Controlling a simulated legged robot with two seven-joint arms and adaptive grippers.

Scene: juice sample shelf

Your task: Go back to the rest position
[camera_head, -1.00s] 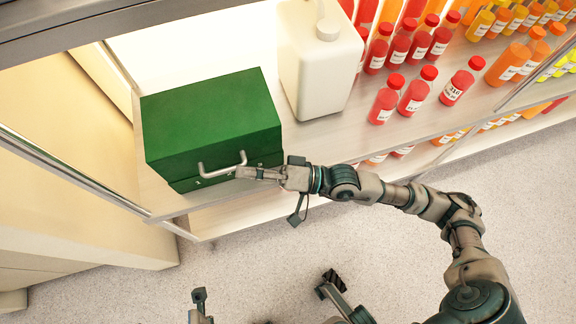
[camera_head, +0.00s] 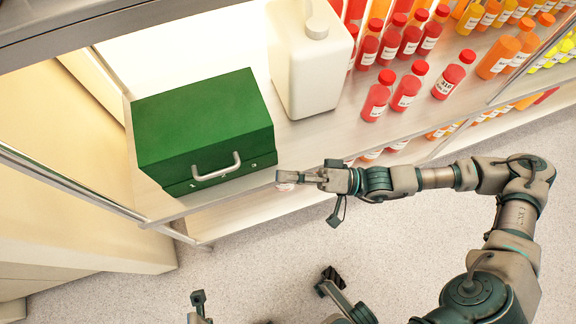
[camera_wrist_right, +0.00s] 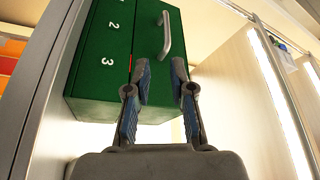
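The green case (camera_head: 205,125) stands on the left part of the shelf, with its silver handle (camera_head: 216,166) facing outward. My right gripper (camera_head: 284,179) is off the shelf's front edge, right of the handle and apart from it. In the right wrist view, its two fingers (camera_wrist_right: 160,80) are spread with nothing between them. The case's green side (camera_wrist_right: 120,60), with white numbers and the handle (camera_wrist_right: 165,36), shows beyond the fingertips.
A white jug (camera_head: 308,70) stands right of the case. Several red bottles (camera_head: 378,96) and orange bottles (camera_head: 497,58) stand farther right on the shelf (camera_head: 310,135). A beige panel (camera_head: 60,150) is at the left. Bare speckled floor (camera_head: 270,260) lies in front.

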